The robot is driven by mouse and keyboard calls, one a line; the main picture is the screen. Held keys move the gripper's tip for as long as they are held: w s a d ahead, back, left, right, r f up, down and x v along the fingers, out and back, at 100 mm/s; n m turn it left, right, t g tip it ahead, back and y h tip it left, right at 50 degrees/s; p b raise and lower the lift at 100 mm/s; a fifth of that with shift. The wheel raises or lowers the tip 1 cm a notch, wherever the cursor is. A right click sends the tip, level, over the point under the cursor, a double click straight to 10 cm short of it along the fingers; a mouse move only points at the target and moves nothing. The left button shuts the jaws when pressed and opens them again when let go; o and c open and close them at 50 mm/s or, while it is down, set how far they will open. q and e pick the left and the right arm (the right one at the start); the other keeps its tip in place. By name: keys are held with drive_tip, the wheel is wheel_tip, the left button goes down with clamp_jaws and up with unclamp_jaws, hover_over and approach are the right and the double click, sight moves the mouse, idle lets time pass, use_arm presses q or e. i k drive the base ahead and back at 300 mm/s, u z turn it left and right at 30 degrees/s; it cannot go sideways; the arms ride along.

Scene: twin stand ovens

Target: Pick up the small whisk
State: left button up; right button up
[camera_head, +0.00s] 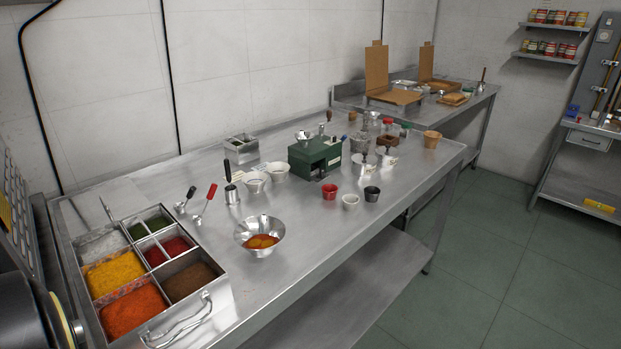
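No whisk can be made out for certain at this size. A black-handled tool (228,172) stands upright in a small metal cup (232,194) on the steel table (330,238); its lower end is hidden in the cup, so I cannot tell if it is the whisk. A red-handled tool (210,194) and a smaller black-handled tool (190,193) lean up from small metal heads to its left. A metal bowl (274,228) with orange and yellow powder stands in front of them. Neither of my grippers is in view.
A spice tray (222,300) with several compartments fills the table's left end. The table's front right is clear.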

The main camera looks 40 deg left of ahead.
sight(226, 164)
drive_tip(key=z, duration=0.15)
drive_tip(key=i, duration=1.25)
drive_tip(key=u, duration=3.4)
